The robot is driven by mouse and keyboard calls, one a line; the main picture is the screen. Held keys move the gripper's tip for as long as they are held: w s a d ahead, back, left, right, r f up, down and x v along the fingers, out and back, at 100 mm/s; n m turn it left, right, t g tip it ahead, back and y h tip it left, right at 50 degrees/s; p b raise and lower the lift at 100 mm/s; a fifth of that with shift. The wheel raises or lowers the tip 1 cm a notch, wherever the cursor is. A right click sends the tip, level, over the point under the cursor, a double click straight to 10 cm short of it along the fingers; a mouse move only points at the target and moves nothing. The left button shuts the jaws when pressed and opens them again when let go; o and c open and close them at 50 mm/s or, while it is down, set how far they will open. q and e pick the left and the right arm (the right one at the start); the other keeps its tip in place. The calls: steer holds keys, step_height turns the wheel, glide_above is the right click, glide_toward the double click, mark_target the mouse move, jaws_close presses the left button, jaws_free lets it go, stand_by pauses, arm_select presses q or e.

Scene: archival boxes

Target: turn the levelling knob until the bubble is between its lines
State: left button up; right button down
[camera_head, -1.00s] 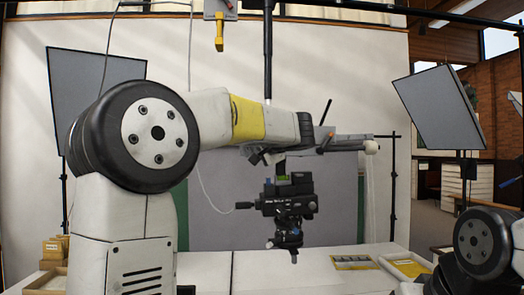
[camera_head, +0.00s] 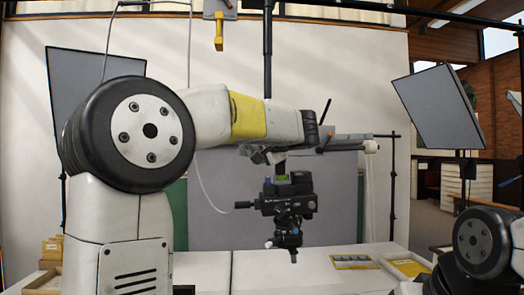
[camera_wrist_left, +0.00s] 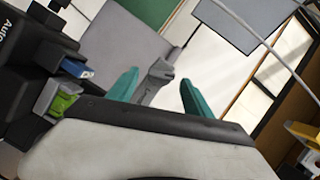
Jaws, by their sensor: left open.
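A black camera head (camera_head: 288,203) hangs under a dark column in the middle of the head view. A green vial-like part (camera_head: 282,179) and a blue part sit on its top; the green part (camera_wrist_left: 62,101) and blue part (camera_wrist_left: 77,68) also show in the left wrist view. The bubble and its lines are too small to read. My left gripper (camera_wrist_left: 160,77) is open, its teal fingers apart. A grey stepped piece (camera_wrist_left: 155,82) shows between them; I cannot tell if it is the levelling knob or touches them. The arm largely hides this gripper in the head view. My right gripper is out of view.
A grey horizontal arm (camera_head: 347,144) runs right behind my left wrist. A cable hangs nearby. Grey panels (camera_head: 440,106) stand at both sides. A white table (camera_head: 275,268) lies below, with trays (camera_head: 352,262) at its right and small boxes at its left.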

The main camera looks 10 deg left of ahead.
arm_select(q)
steer(key=v, duration=0.6)
steer(key=shift+s+d, duration=0.1)
stand_by(0.5)
steer(key=s+a+f+n+g+h, duration=0.1)
steer(key=s+a+f+g+h, duration=0.2)
steer(key=s+f, duration=0.5)
steer(key=s+a+f+g+h, duration=0.2)
steer(key=s+a+f, duration=0.3)
steer(key=f, duration=0.6)
steer(key=s+d+f+n+g+h, duration=0.1)
steer(key=s+d+f+n+h, duration=0.3)
steer(key=s+d+f+h, duration=0.3)
steer(key=s+f, duration=0.5)
steer(key=s, duration=0.2)
steer(key=shift+n+g, duration=0.3)
steer(key=shift+g, duration=0.1)
steer(key=shift+s+d, duration=0.1)
steer(key=shift+s, duration=0.05)
